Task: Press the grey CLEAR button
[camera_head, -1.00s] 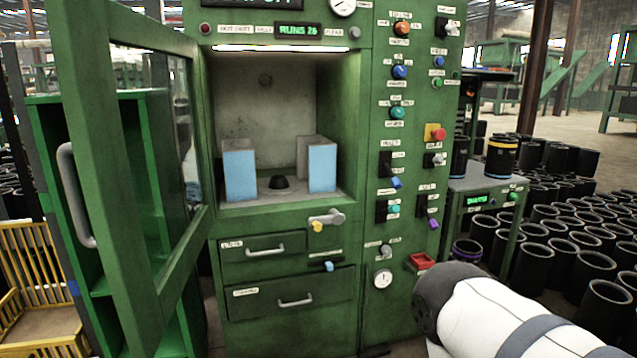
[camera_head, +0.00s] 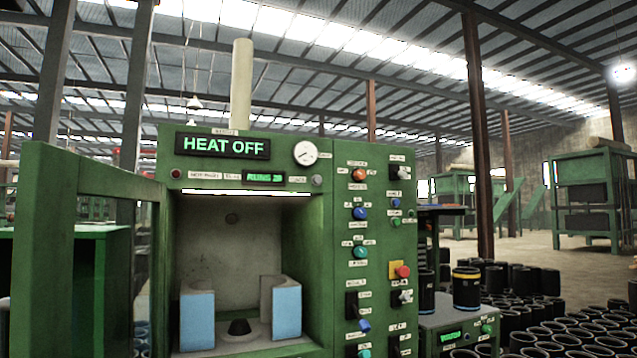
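The small round grey button (camera_head: 317,180) sits on the green machine's (camera_head: 320,235) upper front strip, right of the green RUNS display (camera_head: 264,178). A small white label (camera_head: 297,180) is just left of it; its text is too blurred to read for certain. Nothing covers the button. Above it, a display (camera_head: 222,146) reads HEAT OFF, beside a round white gauge (camera_head: 305,153). Neither of my grippers is in view.
The machine's green door (camera_head: 85,250) stands open at the left. Two blue-faced blocks (camera_head: 197,318) (camera_head: 287,308) stand in the lit chamber. A control panel with coloured knobs (camera_head: 360,213) is at right. Black sleeves (camera_head: 540,325) crowd the floor at lower right.

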